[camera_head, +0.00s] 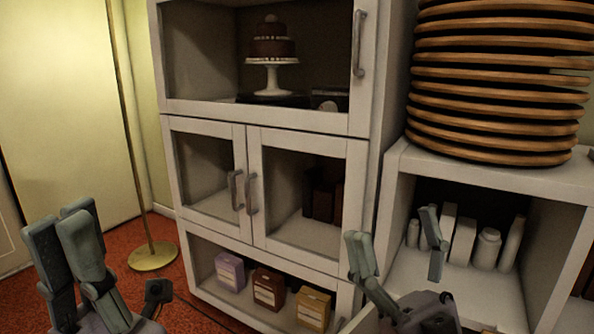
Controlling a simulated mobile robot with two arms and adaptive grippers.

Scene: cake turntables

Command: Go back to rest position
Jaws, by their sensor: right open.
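My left gripper (82,248) is at the lower left, fingers pointing up, with nothing between them. It appears open. My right gripper (398,245) is at the lower middle right, in front of the low shelf. Its fingers are spread apart and it is empty. Both grippers are seen from behind and the lower parts of both are cut off by the bottom edge. Neither visibly holds anything.
A white cabinet (257,121) stands ahead, with a dark cake (272,48) on a white stand (270,78) inside. Boxes (268,288) sit in its lowest section. Wooden discs (500,85) are stacked on the right shelf unit (480,172). A lamp base (152,256) stands on red carpet.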

